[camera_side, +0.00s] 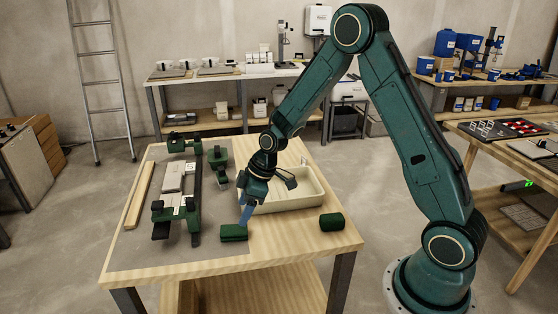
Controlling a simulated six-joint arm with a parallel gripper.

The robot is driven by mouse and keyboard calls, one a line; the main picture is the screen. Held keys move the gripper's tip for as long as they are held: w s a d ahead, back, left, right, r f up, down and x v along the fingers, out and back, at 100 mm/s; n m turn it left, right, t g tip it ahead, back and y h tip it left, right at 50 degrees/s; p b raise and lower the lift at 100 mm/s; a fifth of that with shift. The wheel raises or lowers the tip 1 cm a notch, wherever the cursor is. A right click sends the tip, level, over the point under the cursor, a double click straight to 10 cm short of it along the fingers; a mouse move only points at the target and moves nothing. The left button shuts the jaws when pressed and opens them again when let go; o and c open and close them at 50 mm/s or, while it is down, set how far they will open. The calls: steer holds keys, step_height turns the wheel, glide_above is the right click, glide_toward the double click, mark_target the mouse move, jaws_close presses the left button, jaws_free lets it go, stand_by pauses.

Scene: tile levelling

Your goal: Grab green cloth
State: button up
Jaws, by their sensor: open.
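Two small dark green items lie on the wooden table (300,243). One green folded item (233,232) is at the front middle, on the edge of the grey mat. The other green block-like item (331,222) is at the front right on bare wood. I cannot tell for sure which is the green cloth. My gripper (252,208) is open, pointing down just above and behind the front-middle green item. It looks empty, and I see no contact with either item.
A pale shallow tray (306,201) stands right behind my gripper. A green fixture with rails (195,200) holds a grey tile (173,177) on the mat (133,247) at left. A wooden strip (139,195) lies beside it. The table's front right is mostly clear.

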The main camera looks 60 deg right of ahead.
mark_target(237, 228)
steer(key=shift+x, duration=1.2)
steer(key=shift+f, duration=0.1)
steer(key=shift+x, duration=2.5)
steer(key=shift+d, duration=0.1)
steer(key=shift+c, duration=0.3)
steer(key=c, duration=1)
